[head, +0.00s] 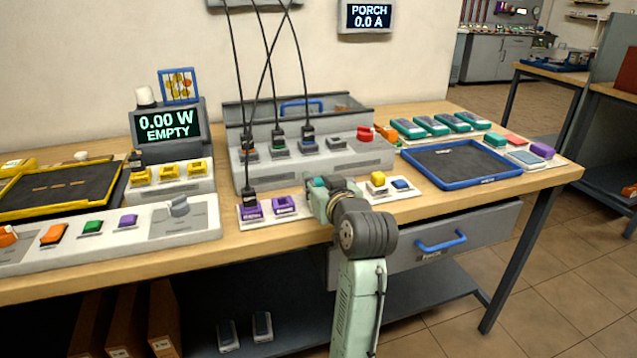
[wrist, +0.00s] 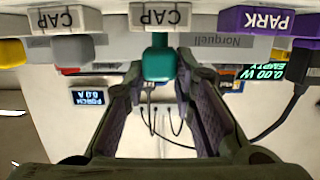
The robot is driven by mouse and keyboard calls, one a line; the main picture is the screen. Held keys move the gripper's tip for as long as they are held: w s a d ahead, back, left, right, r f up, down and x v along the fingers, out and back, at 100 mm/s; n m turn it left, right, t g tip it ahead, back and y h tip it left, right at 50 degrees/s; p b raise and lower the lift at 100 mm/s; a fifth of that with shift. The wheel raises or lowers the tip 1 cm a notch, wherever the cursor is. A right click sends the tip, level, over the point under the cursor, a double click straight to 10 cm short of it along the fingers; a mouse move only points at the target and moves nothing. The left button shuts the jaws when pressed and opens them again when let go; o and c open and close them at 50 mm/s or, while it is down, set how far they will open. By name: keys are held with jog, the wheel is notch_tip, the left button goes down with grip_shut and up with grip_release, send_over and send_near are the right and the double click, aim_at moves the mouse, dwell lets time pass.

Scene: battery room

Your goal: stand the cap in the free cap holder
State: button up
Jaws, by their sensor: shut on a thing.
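My gripper (head: 322,186) is at the front of the bench, between the purple PARK holders (head: 285,204) and a yellow cap-like piece (head: 377,179). The wrist view is upside down. There, the fingers close on a teal cap (wrist: 159,62) from both sides. The cap lines up with the middle grey holder marked CAP (wrist: 160,16). Whether it touches or sits in that holder cannot be told. A second holder marked CAP (wrist: 62,19) stands beside it. In the head view the gripper largely hides the cap and the middle holder.
The grey cable panel (head: 335,158) rises behind. A blue piece (head: 401,184) and a blue-rimmed tray (head: 462,184) lie to the right.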

aim_at(318, 183)
jog(key=shift+r, duration=0.2)
jog(key=shift+r+p, duration=0.5)
jog(key=shift+p, duration=0.2)
jog(key=shift+r+p, duration=0.25)
jog(key=shift+p, duration=0.15)
dwell(0.9)
jog(key=shift+r+p, duration=0.6)
jog(key=shift+r, duration=0.05)
dwell(0.9)
jog(key=o, duration=0.6)
jog(key=shift+s, duration=0.15)
jog(key=p+v, duration=0.3)
jog(key=v, duration=0.7)
jog(key=shift+s+d, duration=0.2)
jog(key=shift+s, duration=0.15)
